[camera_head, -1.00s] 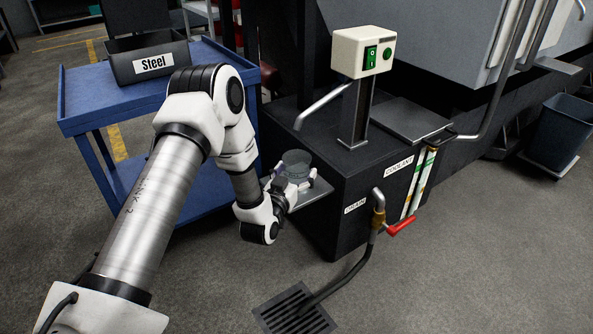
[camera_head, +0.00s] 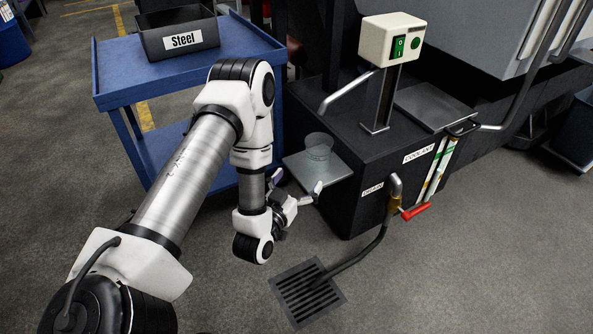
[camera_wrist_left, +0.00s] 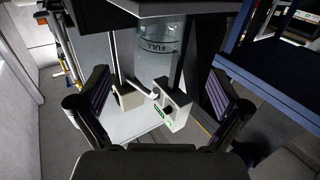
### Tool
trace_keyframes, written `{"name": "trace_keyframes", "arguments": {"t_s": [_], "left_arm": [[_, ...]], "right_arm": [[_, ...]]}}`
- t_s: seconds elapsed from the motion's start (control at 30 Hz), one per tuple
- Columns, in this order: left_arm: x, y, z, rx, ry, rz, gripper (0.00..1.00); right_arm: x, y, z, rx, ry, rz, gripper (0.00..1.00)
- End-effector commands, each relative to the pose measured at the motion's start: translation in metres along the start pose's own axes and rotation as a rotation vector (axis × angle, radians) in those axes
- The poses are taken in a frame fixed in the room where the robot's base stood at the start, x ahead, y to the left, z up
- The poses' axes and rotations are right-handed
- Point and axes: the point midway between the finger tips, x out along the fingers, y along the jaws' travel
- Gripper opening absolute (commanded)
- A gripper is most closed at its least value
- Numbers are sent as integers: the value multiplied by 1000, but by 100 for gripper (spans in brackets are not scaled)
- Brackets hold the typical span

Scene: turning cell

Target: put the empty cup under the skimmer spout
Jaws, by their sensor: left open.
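The clear cup (camera_head: 319,147) stands upright on a small metal shelf (camera_head: 335,172) at the side of the dark skimmer tank. In the head view it is just below the open end of the skimmer spout (camera_head: 345,92), a bent metal tube. The cup (camera_wrist_left: 160,45) also shows in the left wrist view, with a FULL mark, and looks empty. My left gripper (camera_head: 298,182) is open and empty, in front of the shelf and apart from the cup. Its two fingers (camera_wrist_left: 158,75) are spread wide in the left wrist view. My right gripper is not in view.
A switch box (camera_head: 391,40) stands on a post on the tank (camera_head: 370,150). A drain valve with a red handle (camera_head: 416,211) and hose leads to a floor grate (camera_head: 325,311). A blue cart (camera_head: 113,75) carries a black Steel bin (camera_head: 150,42). Floor is clear at the lower right.

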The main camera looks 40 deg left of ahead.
Motion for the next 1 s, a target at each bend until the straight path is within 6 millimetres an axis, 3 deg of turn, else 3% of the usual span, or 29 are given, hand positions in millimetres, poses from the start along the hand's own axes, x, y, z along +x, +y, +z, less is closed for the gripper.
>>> {"name": "trace_keyframes", "arguments": {"t_s": [0.07, 0.17, 0.2, 0.27, 0.3, 0.37, 0.43, 0.53, 0.63, 1.0], "left_arm": [[-6, 6, 10, 1, -52, 15, 100], [-24, 28, 56, 7, -277, 66, 100], [-39, 38, 82, 13, -416, 90, 100], [-75, 53, 123, 29, -657, 123, 100], [-106, 60, 148, 43, -825, 137, 100], [-155, 64, 174, 70, -1060, 145, 100], [-209, 64, 191, 103, -1292, 136, 100], [-260, 59, 196, 136, -1502, 113, 100], [-277, 57, 196, 146, -1571, 102, 100], [-276, 57, 196, 144, -1569, 102, 100]], "right_arm": [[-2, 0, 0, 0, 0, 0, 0], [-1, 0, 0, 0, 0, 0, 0], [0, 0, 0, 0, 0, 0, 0], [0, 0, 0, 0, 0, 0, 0], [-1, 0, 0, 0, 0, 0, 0], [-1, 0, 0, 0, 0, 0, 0], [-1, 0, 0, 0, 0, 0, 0], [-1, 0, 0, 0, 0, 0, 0], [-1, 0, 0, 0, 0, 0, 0], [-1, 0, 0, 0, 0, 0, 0]]}}
